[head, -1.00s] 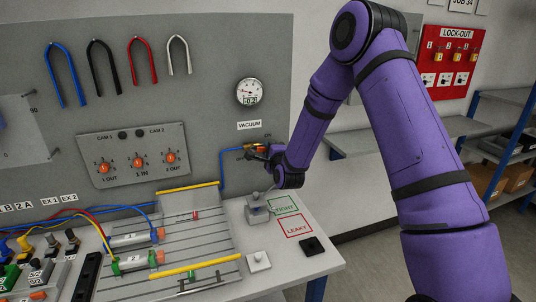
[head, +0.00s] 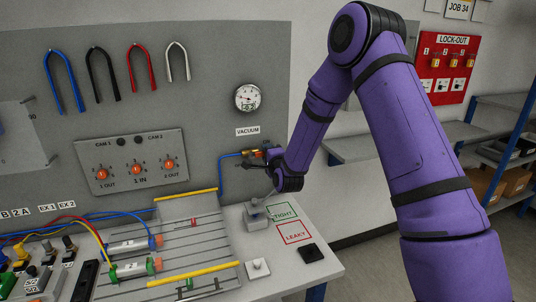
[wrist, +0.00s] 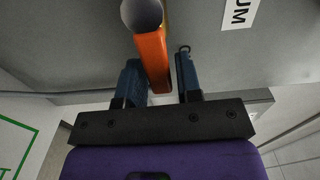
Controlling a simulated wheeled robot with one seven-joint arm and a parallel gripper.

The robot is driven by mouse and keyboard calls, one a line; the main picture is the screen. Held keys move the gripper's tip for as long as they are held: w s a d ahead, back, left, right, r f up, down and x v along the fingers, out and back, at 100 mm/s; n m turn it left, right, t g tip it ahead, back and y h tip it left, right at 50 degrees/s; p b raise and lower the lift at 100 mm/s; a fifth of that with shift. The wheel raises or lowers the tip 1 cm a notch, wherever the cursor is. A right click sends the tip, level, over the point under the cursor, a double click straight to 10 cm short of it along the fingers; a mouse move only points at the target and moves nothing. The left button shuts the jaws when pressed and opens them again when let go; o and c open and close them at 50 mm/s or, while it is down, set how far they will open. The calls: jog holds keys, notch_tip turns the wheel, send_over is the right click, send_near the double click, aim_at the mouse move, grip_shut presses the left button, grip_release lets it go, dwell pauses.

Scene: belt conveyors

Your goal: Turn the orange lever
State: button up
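The orange lever (wrist: 152,60) shows in the wrist view, running from the round grey knob or pipe end (wrist: 141,12) down between my fingers. In the head view the lever's valve (head: 247,153) sits on the grey panel under the VACUUM label, partly hidden by my gripper (head: 268,157). My gripper (wrist: 160,85) is open, with one blue-grey finger on each side of the lever. The lever lies closer to the left finger, and a gap shows to the right finger. Whether the left finger touches it I cannot tell.
A round gauge (head: 247,98) is above the valve, and a blue hose (head: 221,175) runs from it down to the bench. A small grey block (head: 256,215) stands below my wrist, beside the TIGHT and LEAKY squares (head: 294,232). Red-knobbed switches (head: 136,169) are left.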

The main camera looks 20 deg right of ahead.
jog(key=shift+o, duration=0.9)
jog(key=s, duration=1)
jog(key=shift+s, duration=0.4)
